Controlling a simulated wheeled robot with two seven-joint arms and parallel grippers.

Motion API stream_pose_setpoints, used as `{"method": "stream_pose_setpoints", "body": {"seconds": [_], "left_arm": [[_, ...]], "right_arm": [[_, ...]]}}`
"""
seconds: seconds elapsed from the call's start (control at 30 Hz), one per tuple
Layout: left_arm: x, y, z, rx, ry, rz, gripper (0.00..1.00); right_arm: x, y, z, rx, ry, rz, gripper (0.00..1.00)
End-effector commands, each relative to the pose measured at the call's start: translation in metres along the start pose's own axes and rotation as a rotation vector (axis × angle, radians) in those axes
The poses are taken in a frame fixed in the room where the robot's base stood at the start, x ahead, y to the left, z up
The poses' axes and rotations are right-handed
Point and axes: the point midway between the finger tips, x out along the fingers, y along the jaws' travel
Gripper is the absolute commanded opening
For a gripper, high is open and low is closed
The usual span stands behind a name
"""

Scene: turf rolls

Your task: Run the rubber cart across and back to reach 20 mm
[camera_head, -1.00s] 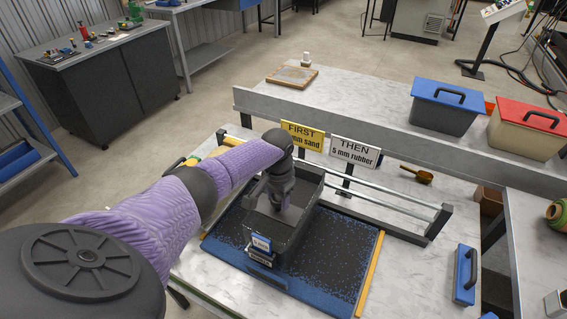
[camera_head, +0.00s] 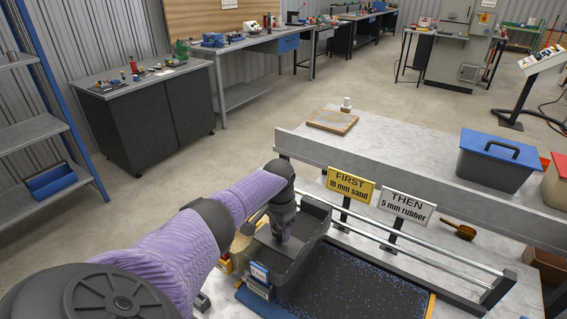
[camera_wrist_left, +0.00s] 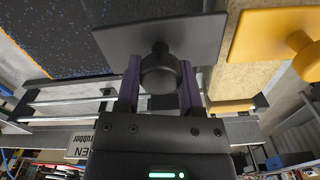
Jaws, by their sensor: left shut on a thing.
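The rubber cart (camera_head: 312,242), a dark grey open-topped box with a blue label (camera_head: 259,272), is at the left end of the speckled blue-black bed (camera_head: 365,285) by the rails (camera_head: 420,245). My left gripper (camera_head: 285,232) reaches down into the cart's outline; its fingertips are hard to see there. In the left wrist view the fingers (camera_wrist_left: 158,85) are shut on a dark knob (camera_wrist_left: 158,70) on a dark plate (camera_wrist_left: 190,38). The speckled surface (camera_wrist_left: 60,40) shows at upper left. My right gripper is not in view.
A yellow plate with a knob (camera_wrist_left: 300,45) sits beside the dark plate. Signs read "FIRST 10 mm sand" (camera_head: 350,186) and "THEN 5 mm rubber" (camera_head: 406,208). The bed right of the cart is clear.

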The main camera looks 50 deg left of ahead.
Motion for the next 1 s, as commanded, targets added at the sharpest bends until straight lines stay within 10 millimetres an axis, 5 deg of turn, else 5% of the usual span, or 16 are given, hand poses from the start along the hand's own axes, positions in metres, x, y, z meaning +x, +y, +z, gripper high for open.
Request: {"method": "stream_pose_setpoints", "body": {"seconds": [0.43,0.47,0.6,0.87,1.0], "left_arm": [[-0.002,-0.005,0.0,-0.001,0.004,-0.007,0.0],[-0.002,-0.005,0.0,-0.002,0.004,-0.007,0.5],[-0.002,-0.004,0.0,-0.002,0.003,-0.007,0.8],[-0.001,-0.003,0.001,-0.001,0.001,-0.003,0.84],[-0.02,-0.003,0.0,-0.001,0.003,-0.004,0.84]], "right_arm": [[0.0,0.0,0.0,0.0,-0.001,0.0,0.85],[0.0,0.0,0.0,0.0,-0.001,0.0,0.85],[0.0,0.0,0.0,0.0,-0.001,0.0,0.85],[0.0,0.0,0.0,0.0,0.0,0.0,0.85],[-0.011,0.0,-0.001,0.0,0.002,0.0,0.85]]}}
